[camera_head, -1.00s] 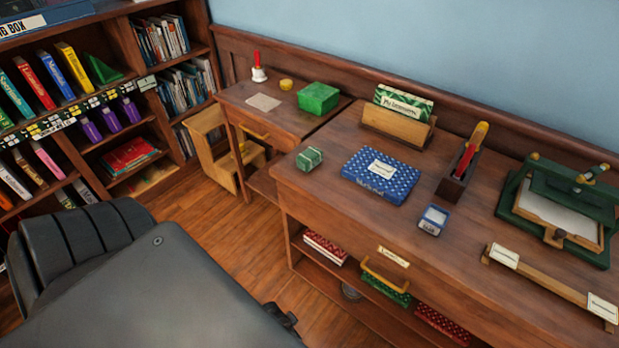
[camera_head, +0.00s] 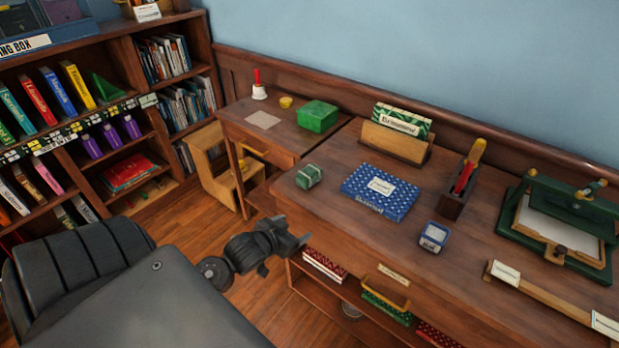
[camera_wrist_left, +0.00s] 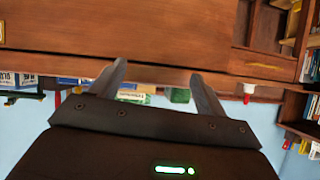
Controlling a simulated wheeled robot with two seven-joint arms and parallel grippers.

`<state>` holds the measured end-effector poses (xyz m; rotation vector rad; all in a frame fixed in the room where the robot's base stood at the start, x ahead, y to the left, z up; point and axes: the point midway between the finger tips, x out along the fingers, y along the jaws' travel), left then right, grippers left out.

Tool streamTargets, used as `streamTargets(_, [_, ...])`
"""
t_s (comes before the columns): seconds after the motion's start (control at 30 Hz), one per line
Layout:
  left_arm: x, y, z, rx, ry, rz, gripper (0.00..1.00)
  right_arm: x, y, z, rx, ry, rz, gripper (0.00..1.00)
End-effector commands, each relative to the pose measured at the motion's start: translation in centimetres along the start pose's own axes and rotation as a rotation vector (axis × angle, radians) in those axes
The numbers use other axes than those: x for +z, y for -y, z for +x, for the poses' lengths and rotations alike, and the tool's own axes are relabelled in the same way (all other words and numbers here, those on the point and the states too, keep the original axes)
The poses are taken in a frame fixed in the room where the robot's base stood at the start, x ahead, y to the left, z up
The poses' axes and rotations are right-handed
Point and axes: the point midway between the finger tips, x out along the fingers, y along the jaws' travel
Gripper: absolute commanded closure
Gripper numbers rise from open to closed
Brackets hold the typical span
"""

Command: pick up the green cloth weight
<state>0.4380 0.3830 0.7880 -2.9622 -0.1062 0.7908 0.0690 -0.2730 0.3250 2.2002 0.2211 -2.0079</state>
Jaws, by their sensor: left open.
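The green cloth weight (camera_head: 309,176), a small green bundle with a pale band, sits on the near left corner of the large wooden desk (camera_head: 330,218) in the head view. My left gripper (camera_head: 285,254) is open, in front of the desk's left end, below and apart from the weight. In the left wrist view its two fingers (camera_wrist_left: 157,78) are spread with nothing between them. A green object (camera_wrist_left: 180,95) shows beyond the desk edge there, partly hidden; it looks like the weight. My right gripper is not in view.
A blue dotted box (camera_head: 381,191) lies right of the weight, with a small blue-and-white item (camera_head: 433,237) nearby. A lower side desk (camera_head: 284,143) holds a green box (camera_head: 318,116) and a bell (camera_head: 259,86). A bookcase (camera_head: 110,105) stands at left.

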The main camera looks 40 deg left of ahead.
Motion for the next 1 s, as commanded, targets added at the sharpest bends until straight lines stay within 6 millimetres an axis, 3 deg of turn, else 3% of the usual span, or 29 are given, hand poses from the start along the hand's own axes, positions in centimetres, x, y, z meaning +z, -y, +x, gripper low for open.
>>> streamTargets(0.1, [-3.6, 3.1, 1.5, 0.006, -0.151, -0.027, 0.26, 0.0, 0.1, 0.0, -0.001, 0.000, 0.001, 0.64])
streamTargets(0.3, [-7.9, 6.4, 2.4, 0.042, -0.331, -0.067, 0.26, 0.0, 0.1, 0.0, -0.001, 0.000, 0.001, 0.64])
streamTargets(0.57, [-9.0, 7.1, 2.6, 0.055, -0.374, -0.078, 0.26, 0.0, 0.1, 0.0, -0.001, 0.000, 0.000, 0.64])
streamTargets(0.8, [-10.3, 6.9, 6.0, 0.055, -0.373, -0.078, 0.26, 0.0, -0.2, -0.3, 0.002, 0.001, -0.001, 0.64])
streamTargets(1.0, [-10.8, 6.9, 7.5, 0.054, -0.371, -0.077, 0.26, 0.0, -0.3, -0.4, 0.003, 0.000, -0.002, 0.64])
